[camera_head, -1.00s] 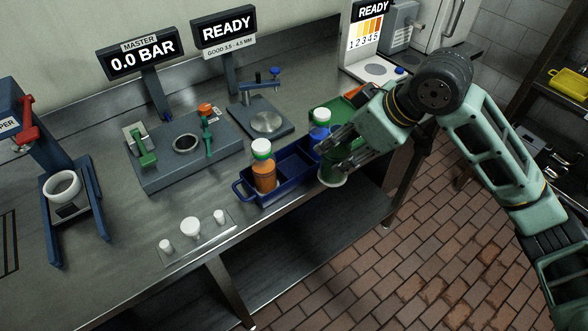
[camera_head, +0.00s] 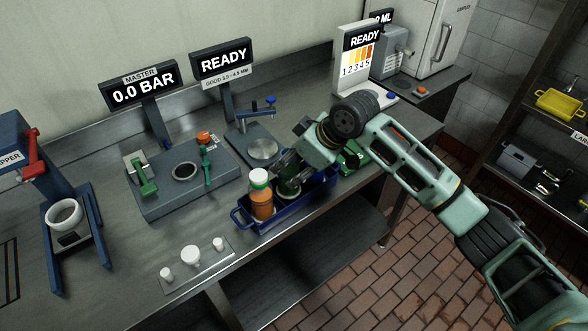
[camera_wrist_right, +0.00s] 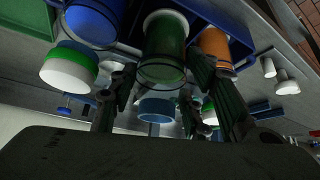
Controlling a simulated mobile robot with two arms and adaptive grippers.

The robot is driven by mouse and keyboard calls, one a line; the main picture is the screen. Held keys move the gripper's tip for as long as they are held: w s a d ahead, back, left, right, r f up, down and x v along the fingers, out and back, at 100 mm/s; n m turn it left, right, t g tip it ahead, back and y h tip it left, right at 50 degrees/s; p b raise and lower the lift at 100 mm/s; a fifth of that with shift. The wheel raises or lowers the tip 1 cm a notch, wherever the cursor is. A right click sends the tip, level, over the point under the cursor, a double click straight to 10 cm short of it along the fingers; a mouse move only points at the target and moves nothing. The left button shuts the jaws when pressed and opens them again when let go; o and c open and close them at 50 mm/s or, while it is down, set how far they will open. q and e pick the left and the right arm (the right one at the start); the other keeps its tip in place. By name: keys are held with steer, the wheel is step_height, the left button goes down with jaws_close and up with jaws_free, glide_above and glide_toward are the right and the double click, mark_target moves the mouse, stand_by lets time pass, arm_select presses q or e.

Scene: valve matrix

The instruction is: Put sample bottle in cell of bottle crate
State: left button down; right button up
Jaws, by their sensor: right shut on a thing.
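A dark green sample bottle (camera_head: 289,188) is between the fingers of my right gripper (camera_head: 288,168), which is shut on it. The bottle is at the blue bottle crate (camera_head: 290,213), just right of an orange bottle (camera_head: 262,207) with a white and green cap that stands in the crate's left end. The gripper and arm hide the crate's right part. I cannot tell whether the green bottle touches the cell floor. In the right wrist view the green bottle (camera_wrist_right: 165,48) shows between the fingers (camera_wrist_right: 158,92), with the orange bottle (camera_wrist_right: 213,45) beside it. My left gripper is out of view.
A green container (camera_head: 352,158) lies right of the crate, partly behind my arm. A grey fixture (camera_head: 185,172) and a scale-like device (camera_head: 262,150) stand behind. White knobs on a plate (camera_head: 190,256) lie front left. The bench's front edge is close.

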step_height(320, 180, down, 2)
steer(key=shift+f+p, duration=0.1)
steer(key=shift+p, duration=0.2)
steer(key=shift+f, duration=0.25)
steer(key=o, duration=1.2)
steer(key=shift+s+f, duration=0.1)
steer(key=b+v, duration=0.2)
steer(key=v, duration=1)
